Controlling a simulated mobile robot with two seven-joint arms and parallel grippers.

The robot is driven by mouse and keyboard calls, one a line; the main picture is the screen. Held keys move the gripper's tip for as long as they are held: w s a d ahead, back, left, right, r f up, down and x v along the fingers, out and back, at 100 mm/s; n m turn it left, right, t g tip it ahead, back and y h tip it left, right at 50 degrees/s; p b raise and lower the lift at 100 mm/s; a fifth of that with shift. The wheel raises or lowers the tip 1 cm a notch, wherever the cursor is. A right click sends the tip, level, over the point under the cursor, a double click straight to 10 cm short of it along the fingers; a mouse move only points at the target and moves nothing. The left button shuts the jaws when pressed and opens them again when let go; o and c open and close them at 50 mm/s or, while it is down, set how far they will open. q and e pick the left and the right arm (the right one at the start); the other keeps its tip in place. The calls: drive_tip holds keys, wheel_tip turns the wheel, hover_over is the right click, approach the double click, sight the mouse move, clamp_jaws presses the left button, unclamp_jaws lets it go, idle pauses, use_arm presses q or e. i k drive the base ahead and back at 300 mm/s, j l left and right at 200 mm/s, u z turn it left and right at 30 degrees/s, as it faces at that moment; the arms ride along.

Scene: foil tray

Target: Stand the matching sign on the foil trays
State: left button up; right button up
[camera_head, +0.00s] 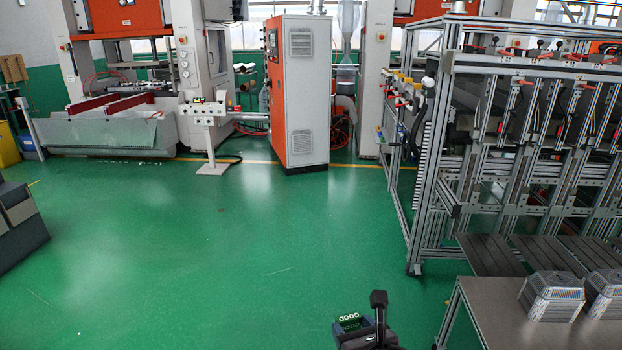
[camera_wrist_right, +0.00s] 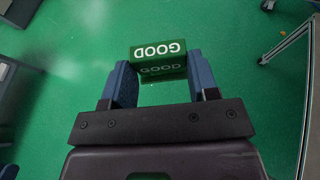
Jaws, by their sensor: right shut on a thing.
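My right gripper (camera_head: 366,320) is at the bottom of the head view, over the green floor and left of the table. It is shut on a green sign (camera_head: 348,322) with the white word GOOD. In the right wrist view the sign (camera_wrist_right: 158,60) sits between the two blue-grey fingers of the right gripper (camera_wrist_right: 160,80), with the lettering upside down. The foil trays (camera_head: 552,296) are stacked on the table at the lower right, with a second stack (camera_head: 606,293) beside them. The gripper and sign are apart from both stacks. My left gripper is not in view.
The grey table (camera_head: 490,300) has bare surface left of the tray stacks. A metal-framed machine (camera_head: 500,150) stands behind it on the right. An orange and grey cabinet (camera_head: 297,90) stands at the back. The green floor (camera_head: 210,250) is clear in the middle.

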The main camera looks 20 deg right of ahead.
sight(553, 278)
drive_tip(key=i+z, duration=0.25)
drive_tip(key=i, duration=0.25)
drive_tip(key=i+z, duration=0.3)
drive_tip(key=i, duration=0.25)
drive_tip(key=i+j+z, duration=0.1)
drive_tip(key=i+z, duration=0.15)
drive_tip(key=i, duration=0.85)
drive_tip(key=i+z, duration=0.45)
drive_tip(key=i+j+z, duration=0.1)
drive_tip(key=i+z, duration=0.3)
drive_tip(key=i+l+z, duration=0.1)
drive_tip(key=z, duration=0.3)
drive_tip(key=i+z, duration=0.2)
drive_tip(key=z, duration=0.15)
drive_tip(key=i+z, duration=0.15)
drive_tip(key=z, duration=0.25)
drive_tip(key=i+z, duration=0.1)
drive_tip(key=z, duration=0.3)
